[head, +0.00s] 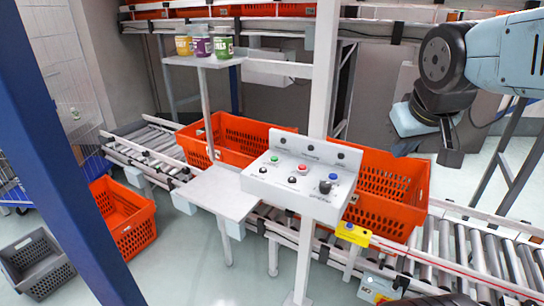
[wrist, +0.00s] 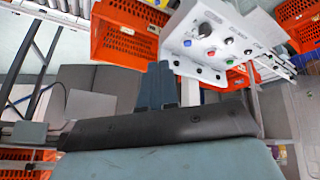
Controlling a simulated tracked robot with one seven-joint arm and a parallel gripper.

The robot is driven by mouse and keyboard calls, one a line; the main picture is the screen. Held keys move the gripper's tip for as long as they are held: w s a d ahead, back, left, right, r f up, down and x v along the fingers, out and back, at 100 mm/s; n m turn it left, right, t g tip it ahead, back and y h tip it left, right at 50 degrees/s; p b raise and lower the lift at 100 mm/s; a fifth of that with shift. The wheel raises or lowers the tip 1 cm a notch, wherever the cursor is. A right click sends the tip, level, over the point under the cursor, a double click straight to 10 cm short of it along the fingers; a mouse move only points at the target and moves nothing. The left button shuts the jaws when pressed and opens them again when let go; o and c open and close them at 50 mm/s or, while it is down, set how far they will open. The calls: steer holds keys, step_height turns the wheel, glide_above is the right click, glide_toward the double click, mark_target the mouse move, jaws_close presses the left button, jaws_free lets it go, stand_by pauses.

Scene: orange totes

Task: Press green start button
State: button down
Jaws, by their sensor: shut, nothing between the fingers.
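A white control panel (head: 297,200) stands on a post in the middle of the head view. The green button (head: 274,159) is on its left, with a red button (head: 303,168) and a blue button (head: 333,177) to the right, and black knobs along the near side. In the wrist view the panel (wrist: 186,62) appears turned around, with the green button (wrist: 229,61) on its right. My gripper (head: 449,140) is shut and empty, pointing down, well right of the panel and touching nothing. Its fingers (wrist: 160,86) also show in the wrist view, apart from the panel.
Orange totes (head: 390,190) sit on the roller conveyor behind the panel. A white post (head: 322,80) rises beside the panel. A yellow box (head: 353,234) is fixed below right. Open air lies between my gripper and the panel.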

steer(key=w+d+r+n+t+h, duration=0.1)
steer(key=w+r+n+t+h, duration=0.2)
steer(key=w+n, duration=0.8)
steer(key=n+g+y, duration=0.2)
steer(key=n+y, duration=0.7)
steer(key=n, duration=1.2)
glide_above(277, 159)
step_height(277, 159, down, 11)
steer(key=shift+a+r, duration=0.1)
steer(key=shift+f, duration=4.4)
steer(key=shift+f, duration=0.1)
